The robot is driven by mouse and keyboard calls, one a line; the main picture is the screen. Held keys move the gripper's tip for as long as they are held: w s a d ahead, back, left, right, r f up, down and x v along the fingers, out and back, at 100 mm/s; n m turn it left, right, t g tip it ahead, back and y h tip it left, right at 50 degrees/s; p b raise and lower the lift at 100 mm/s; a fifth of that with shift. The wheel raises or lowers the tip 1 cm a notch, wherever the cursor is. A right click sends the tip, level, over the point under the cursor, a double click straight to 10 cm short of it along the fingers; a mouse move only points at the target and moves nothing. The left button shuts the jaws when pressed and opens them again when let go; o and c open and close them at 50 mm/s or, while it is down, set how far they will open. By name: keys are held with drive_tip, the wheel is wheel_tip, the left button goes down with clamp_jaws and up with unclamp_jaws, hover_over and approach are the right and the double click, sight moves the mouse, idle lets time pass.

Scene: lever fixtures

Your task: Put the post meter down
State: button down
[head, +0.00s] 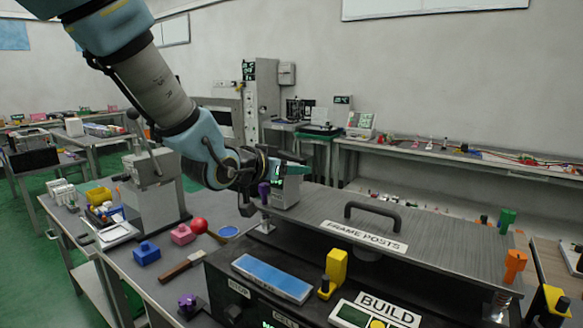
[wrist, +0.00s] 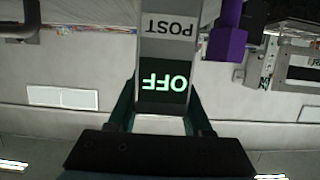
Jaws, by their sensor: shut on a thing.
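The post meter (head: 287,191) is a grey block with a dark screen, upright at the left end of the grey frame-posts plate (head: 450,245). In the wrist view the meter (wrist: 166,60) shows upside down, with a POST label and a green OFF readout. My gripper (head: 285,163) is shut on its upper part, with a finger on each side, as the wrist view shows (wrist: 165,108). I cannot tell whether the meter's base touches the plate. A purple post top (head: 264,192) stands close beside it; it also shows in the wrist view (wrist: 227,40).
A dark handle (head: 373,213) rises from the plate. Orange (head: 515,266) and green (head: 507,219) post tops stand at its right end.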

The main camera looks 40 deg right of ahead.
drive_tip(key=shift+f, duration=0.15)
drive_tip(key=shift+c, duration=1.6)
unclamp_jaws()
drive_tip(key=shift+r, duration=0.25)
drive_tip(key=v, duration=1.2)
drive_tip(key=shift+b, duration=0.45)
